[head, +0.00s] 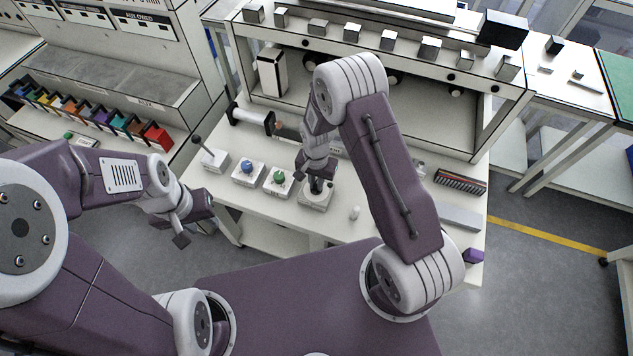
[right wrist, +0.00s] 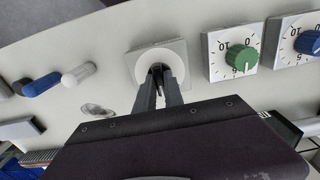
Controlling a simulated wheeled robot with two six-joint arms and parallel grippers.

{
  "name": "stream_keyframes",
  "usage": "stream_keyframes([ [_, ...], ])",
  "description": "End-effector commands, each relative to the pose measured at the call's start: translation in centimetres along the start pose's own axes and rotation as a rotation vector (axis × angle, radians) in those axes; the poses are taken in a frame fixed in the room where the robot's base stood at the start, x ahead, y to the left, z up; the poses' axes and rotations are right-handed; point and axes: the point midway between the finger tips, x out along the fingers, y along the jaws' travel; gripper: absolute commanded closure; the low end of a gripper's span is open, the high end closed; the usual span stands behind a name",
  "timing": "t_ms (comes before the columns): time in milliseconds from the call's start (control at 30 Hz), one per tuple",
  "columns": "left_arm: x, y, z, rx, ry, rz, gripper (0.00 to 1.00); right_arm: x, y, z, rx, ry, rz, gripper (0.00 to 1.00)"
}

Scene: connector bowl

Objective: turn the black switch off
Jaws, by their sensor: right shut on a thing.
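The black switch (right wrist: 157,69) sits on a pale square base with a white round plate (right wrist: 174,57) in the right wrist view. In the head view its base (head: 315,203) stands on the white bench, right of the green knob. My right gripper (right wrist: 160,84) points down at the switch and is shut on its black handle. The fingers hide most of the handle, so its exact position cannot be told. In the head view my right gripper (head: 317,184) is over the base. My left gripper (head: 194,234) hangs off the bench's front left, empty, its fingers apart.
A green knob (right wrist: 241,58) and a blue knob (right wrist: 307,42) on dial boxes are beside the switch. A lever box (head: 214,159) stands further left. A small white capsule (head: 355,212) lies right of the switch. A shelf frame (head: 440,152) rises behind.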

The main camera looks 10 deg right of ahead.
Motion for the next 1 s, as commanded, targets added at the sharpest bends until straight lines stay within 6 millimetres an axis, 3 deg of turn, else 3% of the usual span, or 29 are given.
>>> stream_keyframes([
  [133,0.0,0.0,0.0,0.0,0.0,0.0,0.64,0.0,0.0,0.1,0.0,-0.002,0.001,1.0],
  [167,0.0,0.0,0.0,0.0,0.0,0.0,0.64,0.0,0.0,0.1,-0.001,-0.002,0.001,0.79],
  [200,0.0,0.0,0.0,0.0,0.0,0.0,0.64,0.0,0.0,0.1,-0.001,-0.002,0.001,0.68],
  [233,0.0,0.0,0.0,0.0,0.0,0.0,0.64,0.0,0.0,0.1,-0.001,-0.002,0.001,0.65],
  [567,0.1,0.0,0.0,0.0,0.0,0.0,0.64,-0.4,0.0,0.0,-0.001,0.0,-0.001,0.65],
  [1000,1.2,0.0,0.1,0.0,0.0,0.0,0.64,-8.5,-0.1,0.1,-0.001,0.002,-0.001,0.65],
])
